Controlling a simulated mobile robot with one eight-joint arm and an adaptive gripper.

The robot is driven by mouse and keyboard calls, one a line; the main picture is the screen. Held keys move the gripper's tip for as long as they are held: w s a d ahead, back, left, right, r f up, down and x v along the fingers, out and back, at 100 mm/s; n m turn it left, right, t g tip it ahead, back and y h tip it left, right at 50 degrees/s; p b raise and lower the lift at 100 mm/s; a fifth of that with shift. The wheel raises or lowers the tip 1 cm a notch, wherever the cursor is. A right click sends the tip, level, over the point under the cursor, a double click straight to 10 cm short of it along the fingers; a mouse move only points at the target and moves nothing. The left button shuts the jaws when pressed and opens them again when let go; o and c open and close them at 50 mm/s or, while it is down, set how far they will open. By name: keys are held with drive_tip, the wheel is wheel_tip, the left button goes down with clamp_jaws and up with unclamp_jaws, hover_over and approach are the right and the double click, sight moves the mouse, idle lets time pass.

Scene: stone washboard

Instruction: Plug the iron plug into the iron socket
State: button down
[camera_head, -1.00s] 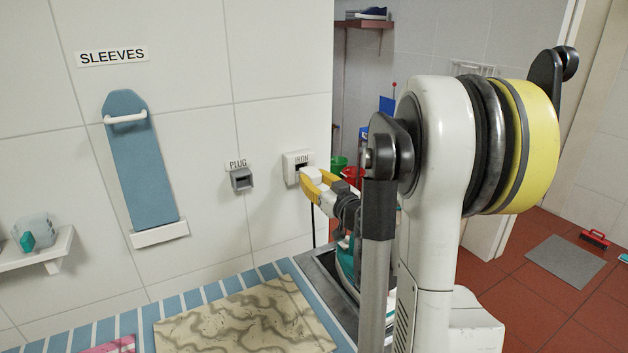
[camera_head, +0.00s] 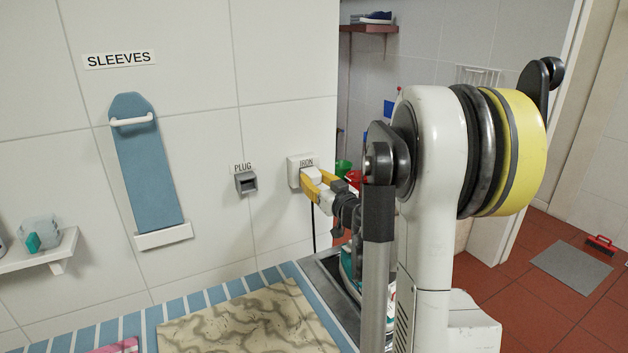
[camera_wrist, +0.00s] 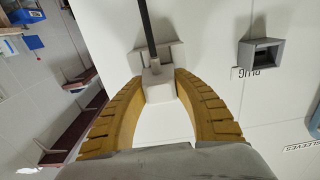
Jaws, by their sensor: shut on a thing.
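The white iron plug (camera_wrist: 158,86) is between the yellow fingers of my gripper (camera_wrist: 160,84), which is shut on it. Its dark cord (camera_wrist: 147,25) runs away from it and hangs down the wall in the head view. The white iron socket (camera_head: 294,171), labelled IRON, is on the tiled wall. The plug is up against the socket's front in both views, and its prongs are hidden, so I cannot tell how deep it sits. My gripper also shows in the head view (camera_head: 313,184), at the socket.
A grey holder (camera_head: 246,183) labelled PLUG is on the wall left of the socket. A blue sleeve board (camera_head: 148,170) hangs farther left. Below are a striped counter with a patterned stone board (camera_head: 250,325) and an iron (camera_head: 350,270), partly hidden by my arm.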

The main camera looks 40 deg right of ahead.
drive_tip(key=shift+w+d, duration=0.15)
drive_tip(key=shift+w, duration=0.35)
drive_tip(key=c, duration=1)
unclamp_jaws()
drive_tip(key=shift+c, duration=0.2)
drive_tip(key=shift+s, duration=0.1)
drive_tip(key=v, duration=1.1)
drive_tip(key=shift+s, duration=0.4)
drive_tip(key=shift+a, duration=0.25)
